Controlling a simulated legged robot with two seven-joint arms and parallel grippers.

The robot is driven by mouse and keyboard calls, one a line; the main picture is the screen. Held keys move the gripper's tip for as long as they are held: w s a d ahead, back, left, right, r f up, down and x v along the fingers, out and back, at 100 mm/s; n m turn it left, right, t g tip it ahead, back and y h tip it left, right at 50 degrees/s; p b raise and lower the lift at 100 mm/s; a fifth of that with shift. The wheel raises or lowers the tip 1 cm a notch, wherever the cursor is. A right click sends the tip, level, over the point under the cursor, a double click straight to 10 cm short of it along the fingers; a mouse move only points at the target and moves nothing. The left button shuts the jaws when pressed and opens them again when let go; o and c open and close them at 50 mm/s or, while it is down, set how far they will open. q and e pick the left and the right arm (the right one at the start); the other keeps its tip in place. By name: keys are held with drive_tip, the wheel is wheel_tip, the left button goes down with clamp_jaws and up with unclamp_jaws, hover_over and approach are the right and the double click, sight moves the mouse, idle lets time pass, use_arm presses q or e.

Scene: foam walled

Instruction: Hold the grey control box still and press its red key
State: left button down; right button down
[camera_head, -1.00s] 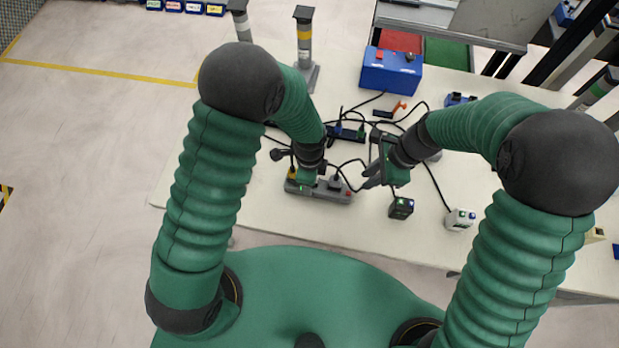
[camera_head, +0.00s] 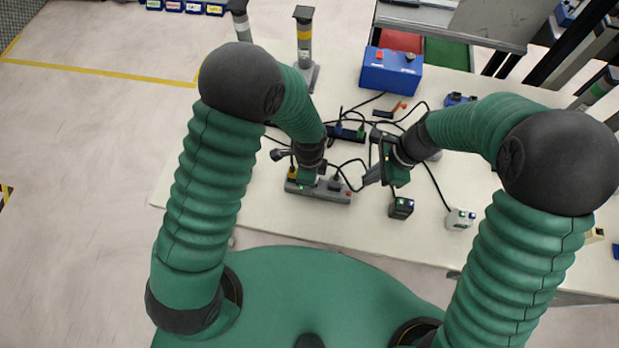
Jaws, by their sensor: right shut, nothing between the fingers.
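The grey control box (camera_head: 325,194) is a long, low strip on the white table, lying slightly aslant. Its red key (camera_head: 348,194) shows near its right end, and a small green light shows nearer its left part. My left gripper (camera_head: 305,182) is down at the box's left half; its fingers are hidden behind the hand, so their grip is not visible. My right gripper (camera_head: 370,179) is shut and empty, just right of the box's right end and above the red key's level in the picture, apart from the key.
A small dark box (camera_head: 401,208) and a white box (camera_head: 460,219) stand to the right. A blue box (camera_head: 391,71) with a red button is at the back. Black cables and a dark power strip (camera_head: 346,133) lie behind the grey box. The table's front left is clear.

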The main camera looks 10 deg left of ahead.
idle(0.8)
drive_tip(key=a+m+t+y, duration=0.1)
drive_tip(key=m, duration=0.4)
drive_tip(key=a+r+m+t+y, duration=0.1)
drive_tip(key=m+y, duration=0.1)
drive_tip(key=m, duration=0.4)
drive_tip(key=s+a+r+m+t+y, duration=0.1)
drive_tip(key=m+t, duration=0.1)
drive_tip(key=m, duration=0.3)
drive_tip(key=shift+y, duration=0.3)
approach(341, 188)
drive_tip(key=shift+w+x, duration=0.2)
drive_tip(key=shift+x, duration=2.3)
drive_tip(key=shift+f, duration=0.3)
